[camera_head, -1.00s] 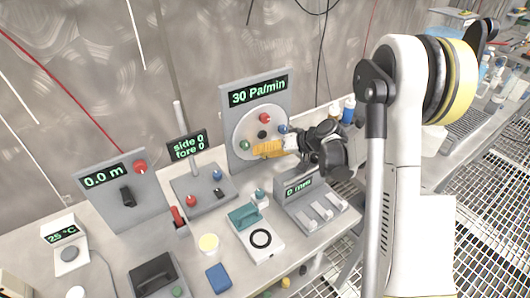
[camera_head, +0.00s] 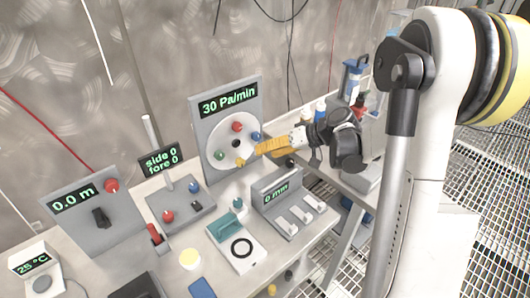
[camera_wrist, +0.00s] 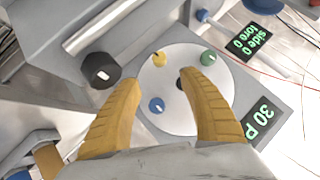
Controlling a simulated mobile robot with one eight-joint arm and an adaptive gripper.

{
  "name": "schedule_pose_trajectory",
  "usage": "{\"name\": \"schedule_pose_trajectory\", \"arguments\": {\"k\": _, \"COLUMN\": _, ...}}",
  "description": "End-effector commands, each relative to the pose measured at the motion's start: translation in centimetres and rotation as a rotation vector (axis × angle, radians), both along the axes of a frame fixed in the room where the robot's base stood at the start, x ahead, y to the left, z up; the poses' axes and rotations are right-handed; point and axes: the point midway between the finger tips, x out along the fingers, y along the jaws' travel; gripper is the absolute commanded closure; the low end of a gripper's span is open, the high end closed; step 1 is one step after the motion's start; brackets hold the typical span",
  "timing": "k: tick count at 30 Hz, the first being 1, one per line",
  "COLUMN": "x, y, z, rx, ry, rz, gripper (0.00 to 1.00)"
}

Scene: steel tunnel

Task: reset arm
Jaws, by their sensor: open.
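My gripper (camera_head: 258,152) has yellow fingers, which are in front of the right edge of the round white dial (camera_head: 222,146) on the grey panel (camera_head: 202,112) reading "30 Pa/min". In the wrist view the two fingers of my gripper (camera_wrist: 160,95) are spread apart with nothing held between them. The dial (camera_wrist: 160,115) shows beyond them with yellow, green and blue knobs and a black centre. Whether a finger touches the dial I cannot tell. My white arm stands at the right of the head view.
A "0 mm" box (camera_head: 270,205) with white levers and a teal-handled plate (camera_head: 222,258) stand below the dial. A "side 0 fore 0" unit (camera_head: 180,215) and a "0.0 m" panel (camera_head: 75,225) stand left. Bottles (camera_head: 320,110) stand behind my gripper. Grated floor (camera_head: 480,220) lies right.

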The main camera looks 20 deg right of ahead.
Motion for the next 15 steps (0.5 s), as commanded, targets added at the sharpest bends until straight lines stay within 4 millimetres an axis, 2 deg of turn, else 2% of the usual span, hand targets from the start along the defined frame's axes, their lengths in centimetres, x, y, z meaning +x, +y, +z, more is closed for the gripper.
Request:
{"name": "schedule_pose_trajectory", "arguments": {"k": 9, "x": -0.1, "y": 0.3, "z": 0.2, "rx": -0.006, "ry": 0.005, "rz": -0.001, "gripper": 0.5}}
{"name": "schedule_pose_trajectory", "arguments": {"k": 13, "x": -1.3, "y": 1.6, "z": 1.5, "rx": -0.044, "ry": 0.04, "rz": -0.013, "gripper": 0.5}}
{"name": "schedule_pose_trajectory", "arguments": {"k": 15, "x": -2.6, "y": 2.9, "z": 2.6, "rx": -0.085, "ry": 0.071, "rz": -0.027, "gripper": 0.5}}
